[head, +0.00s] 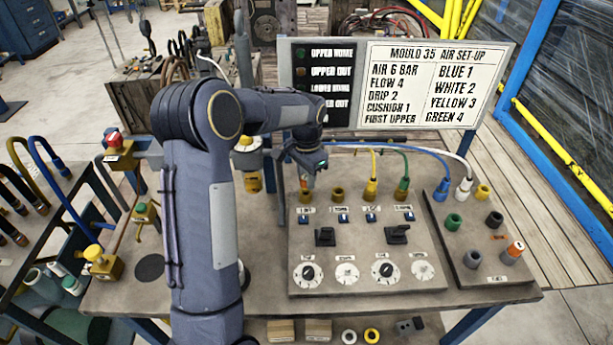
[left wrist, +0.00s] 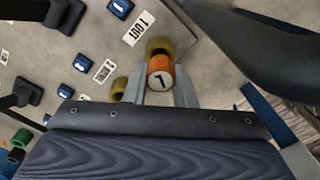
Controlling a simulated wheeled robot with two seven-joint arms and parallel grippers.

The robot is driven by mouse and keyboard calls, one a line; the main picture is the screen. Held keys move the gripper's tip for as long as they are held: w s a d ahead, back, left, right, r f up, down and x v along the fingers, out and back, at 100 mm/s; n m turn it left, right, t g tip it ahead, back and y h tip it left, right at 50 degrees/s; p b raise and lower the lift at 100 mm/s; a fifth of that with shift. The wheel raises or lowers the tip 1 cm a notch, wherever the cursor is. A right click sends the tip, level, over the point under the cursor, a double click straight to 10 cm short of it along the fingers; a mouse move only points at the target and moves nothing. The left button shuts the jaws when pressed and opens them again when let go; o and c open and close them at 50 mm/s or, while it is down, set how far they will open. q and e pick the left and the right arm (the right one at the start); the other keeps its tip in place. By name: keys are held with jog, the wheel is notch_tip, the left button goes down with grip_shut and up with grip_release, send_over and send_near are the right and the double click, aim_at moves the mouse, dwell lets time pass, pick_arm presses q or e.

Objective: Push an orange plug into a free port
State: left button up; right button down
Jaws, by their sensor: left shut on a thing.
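My left gripper (head: 305,175) is shut on an orange plug (left wrist: 160,74) whose white end carries a dark mark. In the left wrist view the plug sits between the two grey fingers, right against a brass-yellow port (left wrist: 158,46). In the head view this is the leftmost port (head: 305,196) of the panel row; I cannot tell how far the plug is in. A second port (head: 337,195) beside it is empty. The other two ports hold a yellow plug (head: 371,190) and a green plug (head: 403,188) with hoses. Another orange plug (head: 513,252) stands on the right-hand board. My right gripper is out of view.
The panel (head: 365,262) has switches and dials in front of the ports. The right-hand board (head: 483,276) holds blue and white hose plugs and several coloured sockets. A sign (head: 435,85) stands behind. Brass valves (head: 100,262) stand at the bench's left.

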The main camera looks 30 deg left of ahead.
pick_arm(q)
jog(key=shift+f+b, duration=0.6)
jog(key=shift+f, duration=0.5)
grip_shut()
dwell(1.1)
jog(key=o, duration=1.5)
grip_release()
jog(key=shift+c, duration=0.2)
jog(key=shift+r+p, duration=2.85)
jog(key=shift+r, duration=0.95)
